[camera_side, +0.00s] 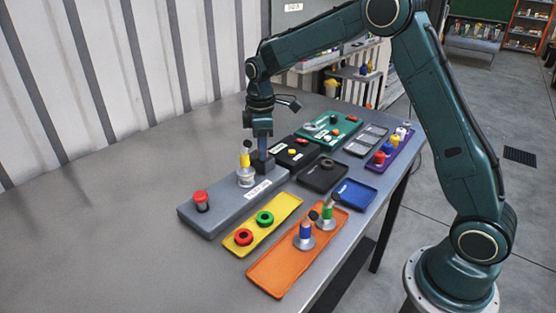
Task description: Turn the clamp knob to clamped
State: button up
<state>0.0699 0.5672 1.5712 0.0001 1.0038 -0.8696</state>
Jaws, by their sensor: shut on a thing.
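A grey fixture plate (222,205) with a white label lies on the table. My gripper (262,156) points straight down over its far right end. It is shut on what looks like the clamp knob, at a dark block (264,167) on the plate. The fingers hide most of the knob, and its turned position cannot be read from here. Just left of the gripper, a yellow-banded cylinder (245,160) stands upright in a silver flanged base (246,179). A red button (201,200) is at the plate's near left end.
A yellow tray (253,236) holds a red and a green ring. An orange tray (275,272) holds two flanged cylinders. Black, blue (355,194), green and purple trays crowd the right side. The table's left is clear; a corrugated wall stands behind.

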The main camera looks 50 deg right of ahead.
jog(key=shift+r, duration=0.1)
jog(key=o, duration=1)
jog(key=shift+r, duration=0.1)
notch_tip(320, 180, up, 14)
jog(key=shift+f, duration=0.2)
jog(key=shift+s, duration=0.1)
dwell(0.3)
